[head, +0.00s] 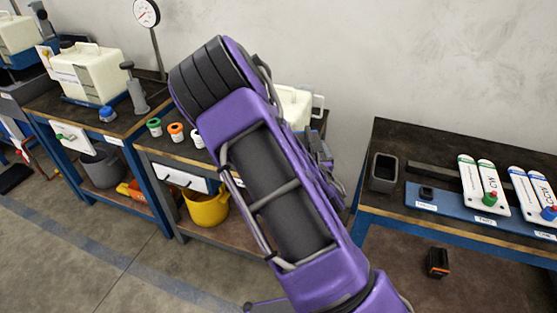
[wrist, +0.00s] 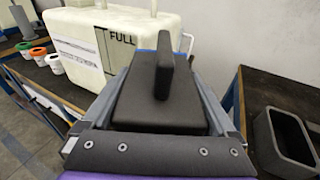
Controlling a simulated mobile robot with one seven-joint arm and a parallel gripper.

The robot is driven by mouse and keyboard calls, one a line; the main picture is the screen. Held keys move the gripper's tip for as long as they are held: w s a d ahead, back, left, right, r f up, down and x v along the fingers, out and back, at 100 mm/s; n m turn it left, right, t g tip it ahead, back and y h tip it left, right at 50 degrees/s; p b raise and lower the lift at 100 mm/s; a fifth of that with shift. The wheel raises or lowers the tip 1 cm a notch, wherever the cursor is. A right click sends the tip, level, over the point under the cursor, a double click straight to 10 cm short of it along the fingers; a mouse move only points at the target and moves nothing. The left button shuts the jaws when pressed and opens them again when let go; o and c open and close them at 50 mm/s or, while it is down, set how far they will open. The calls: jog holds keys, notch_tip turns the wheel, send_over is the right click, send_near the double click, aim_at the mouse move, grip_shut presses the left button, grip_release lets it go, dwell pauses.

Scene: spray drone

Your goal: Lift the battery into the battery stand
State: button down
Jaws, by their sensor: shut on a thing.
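A dark block with an upright fin-like handle, which I take to be the battery (wrist: 160,108), fills the middle of the wrist view. My gripper (wrist: 163,75) is shut on it, with grey fingers along its two sides. In the head view my purple arm hides the battery and most of the gripper. A dark grey open-topped box, which looks like the battery stand (head: 384,172), stands at the left end of the right-hand table. It also shows at the right of the wrist view (wrist: 284,138), apart from the battery. Its inside looks empty.
A white tank (wrist: 112,45) marked FULL stands just beyond the gripper. A blue tray (head: 455,203) with white labelled pieces lies right of the stand. A black-and-orange block (head: 437,262) sits lower down. A gap separates the middle and right tables.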

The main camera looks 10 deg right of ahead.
jog(key=s+d+r+m+g+h+b, duration=0.1)
jog(key=d+r+m+h, duration=0.1)
jog(key=d, duration=1)
jog(key=s+d+r+m+g+h+b, duration=0.1)
jog(key=d+r+h, duration=0.3)
jog(key=d, duration=0.8)
jog(key=shift+s+d+m, duration=0.4)
jog(key=shift+s+m, duration=0.2)
jog(key=shift+m, duration=0.3)
jog(key=shift+s+a+f+b, duration=0.1)
jog(key=shift+f+b, duration=0.05)
jog(key=shift+b, duration=0.3)
jog(key=shift+f+b, duration=2.45)
jog(key=shift+f, duration=0.3)
jog(key=shift+f+b, duration=0.35)
jog(key=shift+f, duration=2.65)
grip_release()
jog(key=shift+f, duration=0.25)
jog(key=shift+s+a, duration=0.1)
